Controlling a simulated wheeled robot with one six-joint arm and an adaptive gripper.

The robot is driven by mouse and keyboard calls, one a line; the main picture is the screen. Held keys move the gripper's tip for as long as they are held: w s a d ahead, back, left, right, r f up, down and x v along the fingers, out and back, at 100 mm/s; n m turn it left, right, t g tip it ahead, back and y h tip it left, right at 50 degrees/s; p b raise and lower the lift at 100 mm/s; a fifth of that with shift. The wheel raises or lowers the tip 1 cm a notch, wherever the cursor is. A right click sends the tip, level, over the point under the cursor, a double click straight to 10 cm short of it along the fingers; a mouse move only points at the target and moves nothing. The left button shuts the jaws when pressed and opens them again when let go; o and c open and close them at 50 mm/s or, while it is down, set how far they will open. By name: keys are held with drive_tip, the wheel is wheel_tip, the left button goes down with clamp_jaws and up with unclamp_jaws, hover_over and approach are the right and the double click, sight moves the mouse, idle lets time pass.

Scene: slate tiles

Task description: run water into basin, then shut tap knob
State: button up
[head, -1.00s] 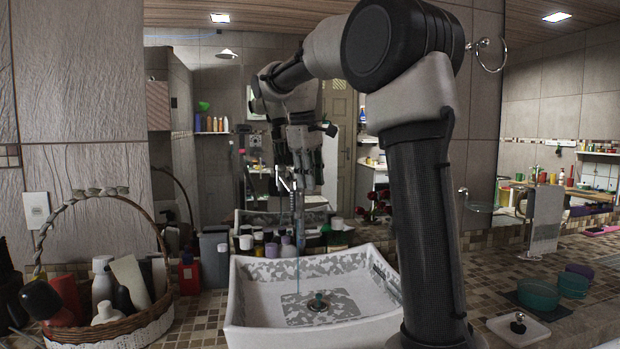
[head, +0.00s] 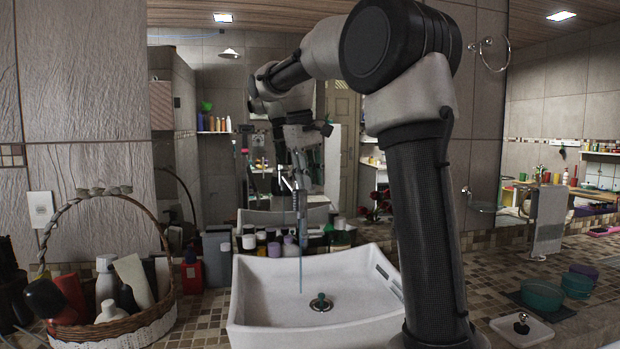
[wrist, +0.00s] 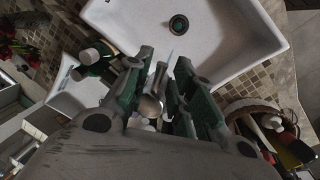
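The white rectangular basin (head: 250,300) stands on the tiled counter; its inside looks plain white, with a dark round drain piece (head: 320,302) in its floor. A thin pale-blue stream of water (head: 300,275) falls from the tap (head: 297,200) into it. The water depth cannot be read. The wrist view also shows the basin (wrist: 225,45) and a metallic tap part with a round knob (wrist: 150,106) between my fingers. My gripper (wrist: 164,62) is at the tap, its fingers apart with a gap visible. Contact with the knob is not clear.
A wicker basket (head: 130,325) of bottles stands left of the basin. Several small bottles and jars (head: 262,243) line the back edge by the mirror. At right are a soap dish (head: 519,331) and teal bowls (head: 541,294).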

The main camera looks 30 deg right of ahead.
drive_tip(key=shift+r, duration=0.1)
wheel_tip(320, 180, up, 12)
drive_tip(key=a, duration=0.2)
drive_tip(key=shift+s+a+f, duration=0.15)
drive_tip(key=shift+s+f, duration=0.05)
drive_tip(key=shift+f, duration=0.15)
idle(0.9)
drive_tip(key=f, duration=0.4)
drive_tip(key=d+f, duration=0.1)
drive_tip(key=f, duration=0.2)
drive_tip(key=w+d+f, duration=0.1)
drive_tip(key=f, duration=0.3)
drive_tip(key=shift+d+f, duration=0.1)
drive_tip(key=shift+f, duration=0.2)
clamp_jaws()
